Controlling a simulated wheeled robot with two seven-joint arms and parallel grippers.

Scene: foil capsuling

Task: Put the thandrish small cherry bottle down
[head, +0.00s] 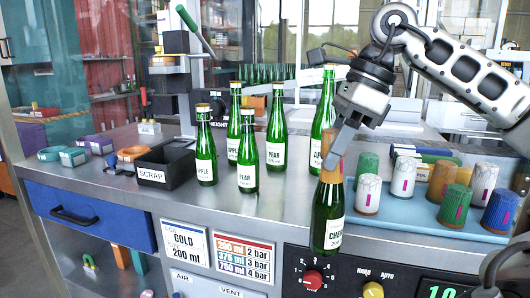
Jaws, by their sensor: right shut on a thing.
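The small cherry bottle (328,222) is green glass with a white label reading "CHER..." and an orange-gold sleeve over its neck. My right gripper (336,148) comes down from the upper right and is shut on the bottle's neck, partly hiding its top. The bottle hangs about upright and covers part of the counter's front edge and panel. I cannot tell whether its base touches anything. My left gripper is not in view.
Several green bottles, labelled apple and pear (248,155), stand on the counter (270,205) left of the held bottle. A black scrap bin (165,168) stands further left. A blue tray (408,210) with several coloured capsules is on the right. Bare counter lies between.

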